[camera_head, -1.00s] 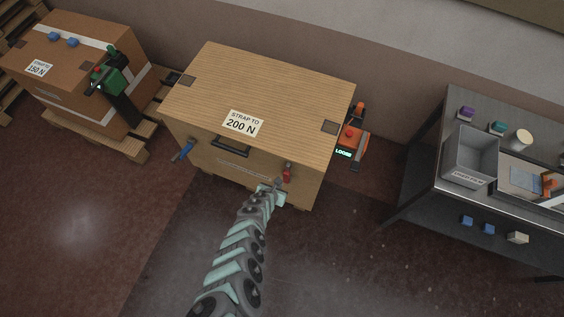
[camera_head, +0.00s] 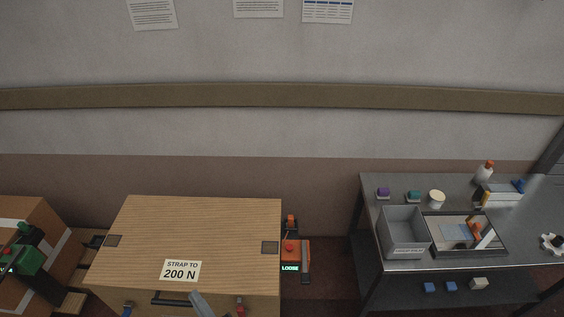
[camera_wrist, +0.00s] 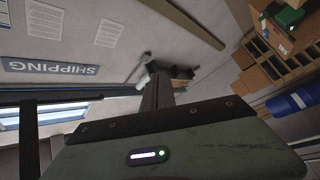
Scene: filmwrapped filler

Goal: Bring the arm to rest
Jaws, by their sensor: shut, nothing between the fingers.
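My gripper (camera_wrist: 156,78) shows in the wrist view as dark fingers standing together beyond the broad grey-green housing. They are shut with nothing between them, and the wall and far shelves lie beyond. In the head view, a pale grey part of my arm reaches up from the bottom edge, in front of the wooden crate (camera_head: 200,230). The rest of the arm is out of that view. The crate bears a "STRAP TO 200 N" label (camera_head: 182,270), a dark handle, and a blue and a red fitting on its front.
An orange tool with a "LOOSE" display (camera_head: 295,255) is right of the crate. A bench (camera_head: 375,190) with a grey bin (camera_head: 403,238) and tray stands farther right. A carton (camera_head: 30,225) with a green tool is at left. A blue barrel (camera_wrist: 290,103) shows in the wrist view.

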